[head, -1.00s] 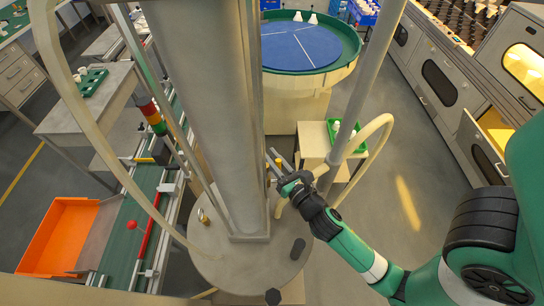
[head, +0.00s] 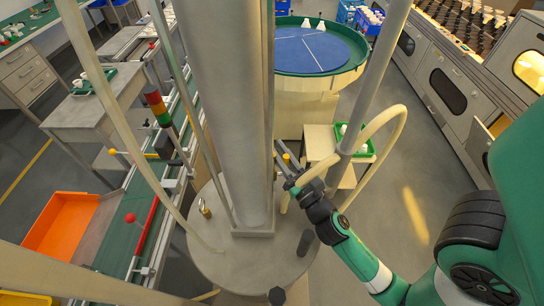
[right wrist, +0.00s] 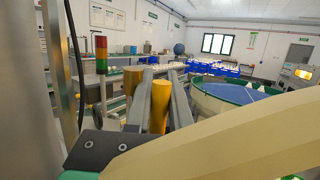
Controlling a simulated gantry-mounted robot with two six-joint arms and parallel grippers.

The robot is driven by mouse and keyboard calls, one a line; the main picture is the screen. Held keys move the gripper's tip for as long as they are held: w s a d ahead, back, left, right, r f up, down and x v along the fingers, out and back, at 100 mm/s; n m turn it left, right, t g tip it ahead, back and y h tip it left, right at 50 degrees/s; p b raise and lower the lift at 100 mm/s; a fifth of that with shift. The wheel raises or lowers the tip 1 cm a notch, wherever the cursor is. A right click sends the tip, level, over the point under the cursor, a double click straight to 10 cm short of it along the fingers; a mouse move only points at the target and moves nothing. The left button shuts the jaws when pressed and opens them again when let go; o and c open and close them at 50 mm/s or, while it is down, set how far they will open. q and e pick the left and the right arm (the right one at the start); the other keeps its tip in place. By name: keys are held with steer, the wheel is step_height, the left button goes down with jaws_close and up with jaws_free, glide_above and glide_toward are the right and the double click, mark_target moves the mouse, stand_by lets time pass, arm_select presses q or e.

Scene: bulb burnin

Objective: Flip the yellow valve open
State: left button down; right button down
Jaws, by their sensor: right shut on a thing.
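My right gripper (head: 284,160) reaches up beside the thick grey column in the head view. A small yellow piece (head: 286,157) of the valve shows at its fingertips. In the right wrist view the two grey fingers (right wrist: 160,98) are shut on the upright yellow valve handle (right wrist: 159,108), one finger on each side. A second yellow piece (right wrist: 132,78) stands just left of the fingers. The valve's body is hidden behind the gripper and column, so I cannot tell the handle's exact angle to its pipe. My left gripper is not in view.
The grey column (head: 228,110) and a slanted pole (head: 365,90) stand close on both sides of the gripper. A pale hose (head: 385,118) loops by the wrist. Behind are a green tray (head: 362,143) and a round blue table (head: 312,50). Floor at right is clear.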

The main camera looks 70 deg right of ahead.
steer(key=c, duration=0.8)
jaws_free()
steer(key=shift+a+f, duration=0.1)
steer(key=b+v, duration=0.2)
steer(key=v, duration=0.1)
steer(key=b+v, duration=0.2)
steer(key=v, duration=0.1)
steer(key=f+b+v, duration=0.1)
steer(key=b+v, duration=0.1)
steer(key=v, duration=0.1)
steer(key=shift+s+a+r+p, duration=0.3)
steer(key=shift+p, duration=0.35)
steer(key=shift+s+a, duration=0.35)
steer(key=shift+s, duration=0.1)
steer(key=shift+s+a, duration=0.1)
steer(key=shift+s, duration=0.15)
